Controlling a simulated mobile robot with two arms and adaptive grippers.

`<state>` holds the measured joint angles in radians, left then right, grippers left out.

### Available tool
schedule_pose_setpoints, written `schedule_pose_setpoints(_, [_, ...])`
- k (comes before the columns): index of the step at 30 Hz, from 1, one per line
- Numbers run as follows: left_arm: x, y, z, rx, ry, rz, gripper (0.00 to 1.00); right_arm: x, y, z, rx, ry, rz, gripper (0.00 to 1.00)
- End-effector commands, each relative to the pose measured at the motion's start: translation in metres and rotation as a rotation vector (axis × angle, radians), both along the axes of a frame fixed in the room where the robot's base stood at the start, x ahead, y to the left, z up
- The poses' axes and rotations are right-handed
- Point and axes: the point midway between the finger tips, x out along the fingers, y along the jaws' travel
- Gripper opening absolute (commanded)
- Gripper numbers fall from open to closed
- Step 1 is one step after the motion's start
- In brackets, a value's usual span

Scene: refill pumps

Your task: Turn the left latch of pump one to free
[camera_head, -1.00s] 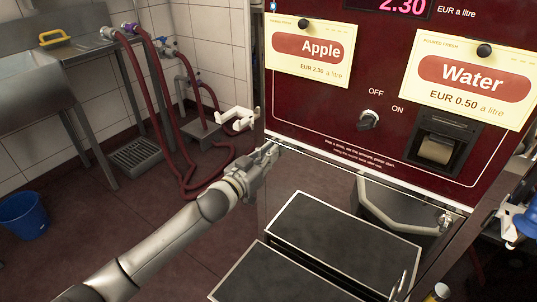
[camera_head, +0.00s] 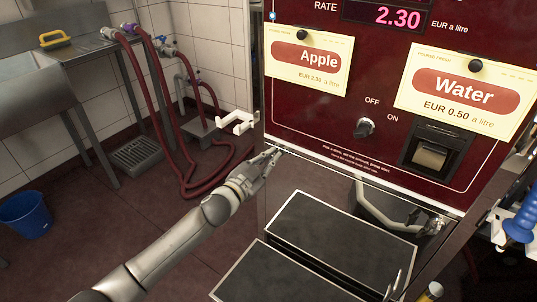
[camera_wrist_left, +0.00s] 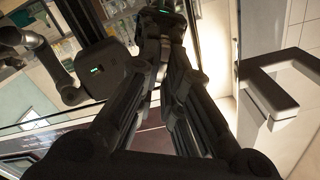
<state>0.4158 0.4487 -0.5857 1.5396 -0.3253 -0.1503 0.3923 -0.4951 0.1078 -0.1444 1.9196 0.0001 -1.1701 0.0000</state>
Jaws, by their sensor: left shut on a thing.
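My left gripper (camera_head: 268,158) is at the left edge of the dispenser, where the red front (camera_head: 330,125) meets the shiny lower panel (camera_head: 325,182). Its fingers are closed together on something small, which I take to be the left latch; the fingers cover it, so its angle cannot be told. In the left wrist view the dark fingers (camera_wrist_left: 172,75) converge toward the shiny surface, and the thing between them is not clear. My right gripper does not show in the head view.
A white bracket (camera_head: 238,122) sticks out close to my left gripper; it also shows in the left wrist view (camera_wrist_left: 270,85). A bent grey handle (camera_head: 385,215) and dark steps (camera_head: 330,238) are below. Red hoses (camera_head: 165,110), a sink and a blue bucket (camera_head: 24,214) stand left.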

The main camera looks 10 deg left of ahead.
Motion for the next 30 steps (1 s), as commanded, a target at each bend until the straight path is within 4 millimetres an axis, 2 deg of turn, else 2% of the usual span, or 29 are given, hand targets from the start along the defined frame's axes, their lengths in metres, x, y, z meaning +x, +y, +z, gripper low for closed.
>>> schedule_pose_setpoints(6, [-0.001, -0.002, 0.0, 0.189, -0.077, 0.0, 0.0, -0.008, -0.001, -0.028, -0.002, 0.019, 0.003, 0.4])
schedule_pose_setpoints(15, [-0.001, -0.003, -0.002, 0.454, -0.187, -0.001, 0.0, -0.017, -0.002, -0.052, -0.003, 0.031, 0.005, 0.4])
schedule_pose_setpoints(30, [-0.002, -0.004, -0.006, 0.839, -0.346, -0.002, 0.0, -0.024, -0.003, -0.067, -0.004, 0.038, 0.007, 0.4])
